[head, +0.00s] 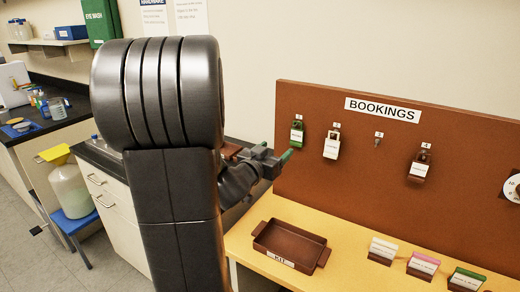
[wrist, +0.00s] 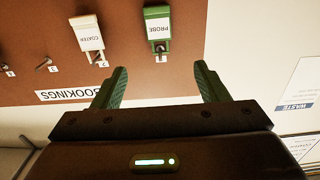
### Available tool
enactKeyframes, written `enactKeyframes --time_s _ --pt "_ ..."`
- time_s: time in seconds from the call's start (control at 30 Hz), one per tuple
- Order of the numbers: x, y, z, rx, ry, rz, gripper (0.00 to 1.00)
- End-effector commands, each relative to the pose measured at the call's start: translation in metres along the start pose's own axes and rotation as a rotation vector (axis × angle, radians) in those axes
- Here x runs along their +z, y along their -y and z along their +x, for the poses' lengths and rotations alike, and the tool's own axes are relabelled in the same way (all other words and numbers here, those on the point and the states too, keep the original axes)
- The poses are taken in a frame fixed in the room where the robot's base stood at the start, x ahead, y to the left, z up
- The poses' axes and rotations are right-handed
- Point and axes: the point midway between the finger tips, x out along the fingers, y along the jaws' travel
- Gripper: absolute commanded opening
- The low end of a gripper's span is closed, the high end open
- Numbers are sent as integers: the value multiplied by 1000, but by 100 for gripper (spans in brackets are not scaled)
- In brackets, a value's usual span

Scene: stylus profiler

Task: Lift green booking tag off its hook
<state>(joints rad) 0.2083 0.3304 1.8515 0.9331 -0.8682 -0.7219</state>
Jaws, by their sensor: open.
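The green booking tag (head: 297,134) hangs on hook 1, at the left of the brown bookings board. In the wrist view, which is upside down, the green tag (wrist: 159,29) shows its white PROBE label, and its hook end points toward my gripper. My gripper (wrist: 162,82) is open and empty, its two green fingers spread wider than the tag. The tag lies ahead, roughly in line with the gap and apart from both fingers. In the head view my gripper (head: 280,159) is left of the tag and lower; my arm hides part of it.
A white COATER tag (head: 332,146) hangs close beside the green one. A brown tag (head: 419,166) hangs further right, past an empty hook (head: 379,138). Below, a brown KIT tray (head: 314,249) and several label blocks (head: 422,266) stand on the yellow table (head: 350,272).

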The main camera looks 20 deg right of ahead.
Motion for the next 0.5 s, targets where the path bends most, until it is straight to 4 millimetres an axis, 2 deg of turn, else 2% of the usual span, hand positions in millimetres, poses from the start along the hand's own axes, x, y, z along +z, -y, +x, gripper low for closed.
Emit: enactKeyframes --time_s 0.17,0.5 --pt "0 -1 24 1 2 -2 67" --pt "-1 0 91 -2 2 0 67"
